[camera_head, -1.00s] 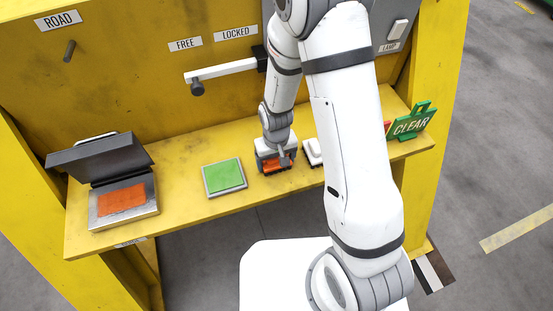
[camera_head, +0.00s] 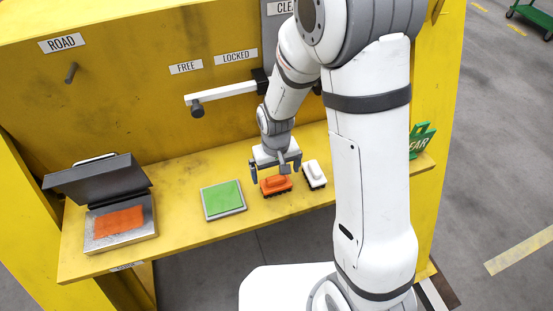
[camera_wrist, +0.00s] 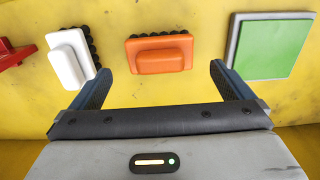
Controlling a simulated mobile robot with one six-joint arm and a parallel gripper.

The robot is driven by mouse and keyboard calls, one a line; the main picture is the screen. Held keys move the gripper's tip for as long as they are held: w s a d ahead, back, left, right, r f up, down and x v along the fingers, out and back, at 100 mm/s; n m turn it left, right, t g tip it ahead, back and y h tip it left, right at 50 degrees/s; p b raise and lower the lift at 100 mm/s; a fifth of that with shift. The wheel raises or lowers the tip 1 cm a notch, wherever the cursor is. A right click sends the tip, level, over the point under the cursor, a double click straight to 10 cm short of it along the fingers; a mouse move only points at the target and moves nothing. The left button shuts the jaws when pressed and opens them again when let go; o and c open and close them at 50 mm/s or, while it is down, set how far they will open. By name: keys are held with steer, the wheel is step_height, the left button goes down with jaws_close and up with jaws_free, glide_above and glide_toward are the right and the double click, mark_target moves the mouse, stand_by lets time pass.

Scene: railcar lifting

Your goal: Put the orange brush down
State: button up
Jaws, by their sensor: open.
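The orange brush (camera_head: 276,184) lies on the yellow shelf (camera_head: 180,238), bristles down. In the wrist view the orange brush (camera_wrist: 160,54) sits beyond my open fingertips, clear of both fingers. My gripper (camera_head: 275,172) is open and empty above and behind the brush in the head view; its two fingers also show in the wrist view (camera_wrist: 157,82).
A white brush (camera_head: 314,174) stands just right of the orange one. A green pad (camera_head: 223,199) in a grey frame is to its left. An open metal box (camera_head: 147,226) with an orange pad is farther left.

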mark_target(276, 178)
step_height(276, 178, up, 6)
steer(key=shift+r+b, duration=0.1)
steer(key=shift+b, duration=0.25)
steer(key=s+d+r+m+t, duration=0.3)
steer(key=s+d+r, duration=0.9)
steer(key=r, duration=0.4)
steer(key=shift+s+d+r, duration=0.2)
steer(key=shift+s+d, duration=0.1)
steer(key=shift+s, duration=0.25)
